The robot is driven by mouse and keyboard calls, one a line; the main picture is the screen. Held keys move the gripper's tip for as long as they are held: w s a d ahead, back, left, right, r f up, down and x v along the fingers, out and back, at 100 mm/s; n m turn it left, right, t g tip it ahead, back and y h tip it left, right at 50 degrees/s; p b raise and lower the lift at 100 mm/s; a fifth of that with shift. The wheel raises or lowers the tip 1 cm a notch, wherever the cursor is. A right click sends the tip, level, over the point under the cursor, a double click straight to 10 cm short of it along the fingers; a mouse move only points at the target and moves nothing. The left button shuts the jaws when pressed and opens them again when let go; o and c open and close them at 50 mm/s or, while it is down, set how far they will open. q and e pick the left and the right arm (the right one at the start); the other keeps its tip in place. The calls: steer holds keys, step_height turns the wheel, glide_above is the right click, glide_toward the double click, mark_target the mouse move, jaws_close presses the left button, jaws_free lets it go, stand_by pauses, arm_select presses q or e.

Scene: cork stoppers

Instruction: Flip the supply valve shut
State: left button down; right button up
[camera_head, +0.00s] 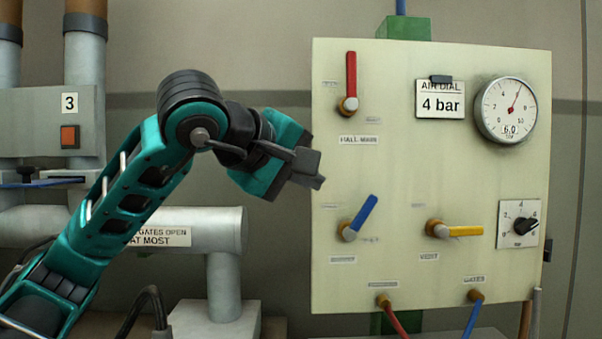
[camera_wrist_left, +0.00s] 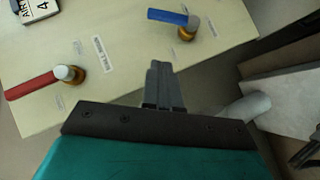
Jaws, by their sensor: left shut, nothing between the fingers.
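A pale panel (camera_head: 400,150) carries three lever valves in the head view. The red lever (camera_head: 351,72) points straight up, over a label that seems to read "HALL MAIN". The blue lever (camera_head: 366,212) leans up and to the right; its label is too small to read. The yellow lever (camera_head: 465,231) lies level, pointing right, above a "VENT" label. I cannot read which one is marked supply. My left gripper (camera_head: 312,168) is shut and empty at the panel's left edge, apart from the levers. In the left wrist view my gripper (camera_wrist_left: 158,70) lies between the red lever (camera_wrist_left: 35,85) and blue lever (camera_wrist_left: 172,17).
A gauge (camera_head: 512,109) reading about 6 and a "4 bar" sign (camera_head: 440,100) sit at the panel's upper right. A black knob (camera_head: 525,226) is below. Hoses leave the bottom. Grey pipes (camera_head: 222,265) and a box marked 3 (camera_head: 68,103) stand left.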

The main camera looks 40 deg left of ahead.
mark_target(360, 217)
arm_select(q)
steer(key=x, duration=0.5)
steer(key=shift+w+f, duration=0.2)
steer(key=shift+w, duration=0.15)
steer(key=shift+w+d+f, duration=0.25)
steer(key=shift+d+f, duration=0.1)
steer(key=shift+d, duration=0.1)
steer(key=shift+w+d+f, duration=0.3)
steer(key=shift+d, duration=0.15)
steer(key=shift+w+d+f, duration=0.3)
steer(key=shift+d, duration=0.15)
